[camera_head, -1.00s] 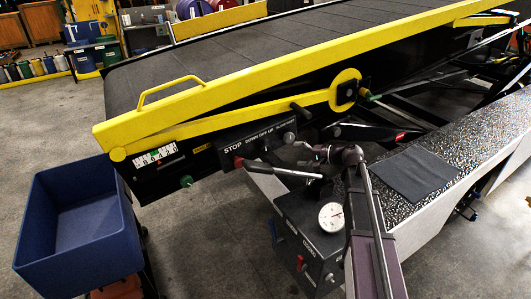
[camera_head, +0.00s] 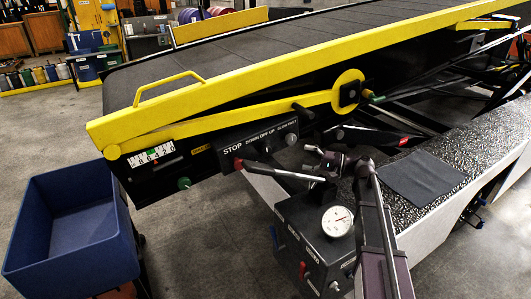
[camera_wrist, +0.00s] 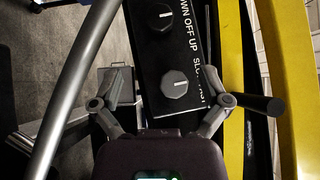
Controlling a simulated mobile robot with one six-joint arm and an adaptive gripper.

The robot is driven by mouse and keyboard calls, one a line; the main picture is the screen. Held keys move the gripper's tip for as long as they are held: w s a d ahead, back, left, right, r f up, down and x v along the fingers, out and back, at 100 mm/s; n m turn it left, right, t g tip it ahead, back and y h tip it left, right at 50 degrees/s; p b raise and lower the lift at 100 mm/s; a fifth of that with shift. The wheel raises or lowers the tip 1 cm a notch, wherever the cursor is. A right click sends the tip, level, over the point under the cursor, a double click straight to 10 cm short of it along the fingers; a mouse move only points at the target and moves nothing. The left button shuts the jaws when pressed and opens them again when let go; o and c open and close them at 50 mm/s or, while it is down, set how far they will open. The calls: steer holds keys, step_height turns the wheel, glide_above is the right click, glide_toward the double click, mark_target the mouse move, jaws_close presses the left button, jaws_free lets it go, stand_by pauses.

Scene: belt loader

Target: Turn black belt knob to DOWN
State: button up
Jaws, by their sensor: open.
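The control panel (camera_head: 258,144) sits on the side of the belt loader, with the words STOP, DOWN OFF UP and SLOW FAST. In the wrist view the black belt knob (camera_wrist: 160,17) is near the top edge beside DOWN OFF UP. Its white mark points toward the lettering, roughly at OFF. A grey knob (camera_wrist: 174,84) sits beside the partly hidden SLOW FAST. My gripper (camera_wrist: 168,95) is open and empty, its fingers spread either side of the grey knob in this view. In the head view my gripper (camera_head: 328,163) is right of the panel. The black knob is hard to make out there.
A yellow rail (camera_head: 300,72) runs above the panel. A gauge box (camera_head: 312,235) stands below my gripper. A blue bin (camera_head: 72,240) is at left.

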mark_target(269, 151)
steer(key=shift+a, duration=0.15)
steer(key=w+a, duration=0.1)
steer(key=a, duration=0.8)
steer(key=w+a, duration=0.1)
steer(key=a, duration=0.3)
steer(key=shift+w+a+r, duration=0.1)
steer(key=shift+w+a, duration=0.1)
steer(key=shift+w, duration=0.15)
steer(key=c, duration=1.1)
